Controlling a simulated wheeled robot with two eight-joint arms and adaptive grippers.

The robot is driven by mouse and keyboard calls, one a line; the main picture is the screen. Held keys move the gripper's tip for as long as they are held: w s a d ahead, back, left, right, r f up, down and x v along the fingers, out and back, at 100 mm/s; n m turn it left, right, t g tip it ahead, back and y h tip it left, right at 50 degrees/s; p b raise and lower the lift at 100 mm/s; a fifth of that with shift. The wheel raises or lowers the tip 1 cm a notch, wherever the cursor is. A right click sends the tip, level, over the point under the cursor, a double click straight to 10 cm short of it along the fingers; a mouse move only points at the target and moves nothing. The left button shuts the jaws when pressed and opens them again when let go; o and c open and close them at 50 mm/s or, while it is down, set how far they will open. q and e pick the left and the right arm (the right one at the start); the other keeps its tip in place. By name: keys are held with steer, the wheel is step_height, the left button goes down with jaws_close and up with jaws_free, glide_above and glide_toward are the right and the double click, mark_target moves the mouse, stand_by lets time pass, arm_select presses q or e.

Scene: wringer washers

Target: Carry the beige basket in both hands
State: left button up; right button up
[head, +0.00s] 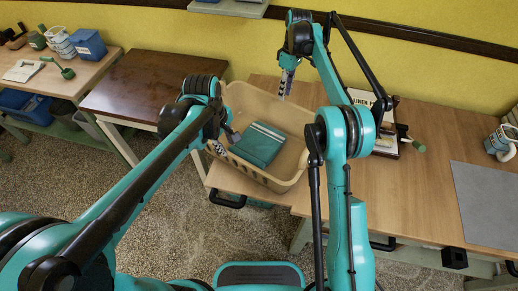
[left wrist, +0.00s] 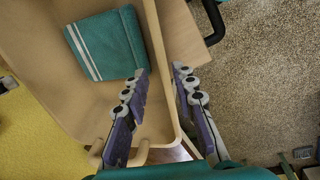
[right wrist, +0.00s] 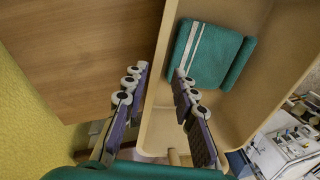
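The beige basket (head: 290,118) sits at the left end of the wooden worktable in the head view, with a folded green towel with white stripes (head: 258,144) inside. My left gripper (head: 226,142) is at its near left side. In the left wrist view its open fingers (left wrist: 160,75) lie on either side of the basket wall (left wrist: 157,45), with a gap around it. My right gripper (head: 286,92) is at the far side. In the right wrist view its open fingers (right wrist: 161,77) also straddle the basket wall (right wrist: 164,50). Contact with the wall cannot be told.
A darker brown table (head: 140,85) stands left of the basket. Speckled floor shows in front.

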steer(key=shift+w+d+r, duration=0.1)
steer(key=shift+r, duration=0.7)
steer(key=shift+w+d+r, duration=0.1)
steer(key=shift+r, duration=0.7)
arm_select(q)
steer(key=o, duration=0.8)
steer(key=shift+r, duration=0.15)
arm_select(e)
steer(key=shift+r, duration=0.1)
arm_select(q)
step_height(320, 180, up, 9)
steer(key=s+p, duration=0.1)
steer(key=p, duration=0.6)
steer(key=shift+s+a+f+p, duration=0.15)
steer(key=shift+a+f+p, duration=0.05)
steer(key=shift+a+p, duration=0.2)
arm_select(e)
step_height(320, 180, up, 8)
steer(key=shift+f, duration=0.25)
step_height(320, 180, up, 7)
steer(key=p, duration=0.6)
steer(key=shift+f+p, duration=0.15)
steer(key=shift+p, duration=0.2)
arm_select(q)
step_height(320, 180, up, 8)
arm_select(e)
steer(key=o, duration=0.8)
steer(key=shift+f, duration=0.1)
